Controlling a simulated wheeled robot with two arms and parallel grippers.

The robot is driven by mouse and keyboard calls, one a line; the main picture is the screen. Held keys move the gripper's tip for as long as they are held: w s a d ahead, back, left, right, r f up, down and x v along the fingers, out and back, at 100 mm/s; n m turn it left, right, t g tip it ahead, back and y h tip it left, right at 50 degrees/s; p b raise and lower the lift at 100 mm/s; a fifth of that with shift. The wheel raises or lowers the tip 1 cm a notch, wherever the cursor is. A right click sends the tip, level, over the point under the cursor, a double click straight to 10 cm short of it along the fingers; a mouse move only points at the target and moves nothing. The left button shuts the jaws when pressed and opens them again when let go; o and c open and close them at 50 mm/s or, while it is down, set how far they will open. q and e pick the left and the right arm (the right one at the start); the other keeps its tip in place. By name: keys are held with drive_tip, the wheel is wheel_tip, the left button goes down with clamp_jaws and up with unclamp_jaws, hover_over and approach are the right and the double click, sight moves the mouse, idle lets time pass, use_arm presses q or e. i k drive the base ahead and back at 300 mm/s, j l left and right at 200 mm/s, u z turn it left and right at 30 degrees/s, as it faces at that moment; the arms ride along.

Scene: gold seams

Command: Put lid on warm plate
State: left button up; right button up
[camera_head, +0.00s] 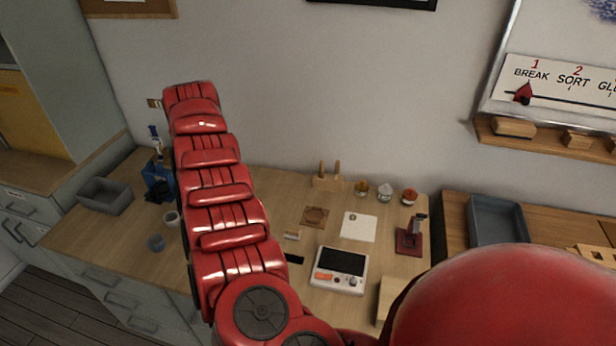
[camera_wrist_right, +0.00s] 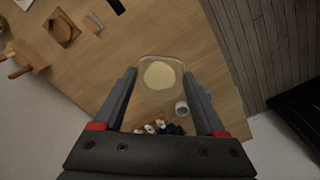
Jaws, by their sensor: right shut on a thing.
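The warm plate appears to be the white device (camera_head: 338,270) with a dark square top and a red-orange mark at its front, on the table in the head view; nothing sits on its top. In the right wrist view my right gripper (camera_wrist_right: 166,84) is shut on a see-through, rounded-square thing (camera_wrist_right: 159,60), seemingly the lid. A pale cream disc shows in or through its middle. The lid is over the wooden table. In the head view the lid and both grippers cannot be seen. My left gripper is in neither view.
A hexagonal wooden piece (camera_head: 314,216), a white card (camera_head: 358,227), a red stand (camera_head: 409,240) and several small jars are around the plate. A cup (camera_wrist_right: 181,108) shows beyond the lid.

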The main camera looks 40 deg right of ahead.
sight(341, 261)
drive_tip(key=z, duration=0.45)
drive_tip(key=i+j+z, duration=0.1)
drive_tip(key=z, duration=0.35)
drive_tip(key=j+z, duration=0.15)
drive_tip(key=z, duration=0.3)
drive_tip(key=j+z, duration=0.15)
drive_tip(key=z, duration=0.25)
drive_tip(key=j+z, duration=0.1)
drive_tip(key=z, duration=0.35)
drive_tip(key=i+j, duration=0.05)
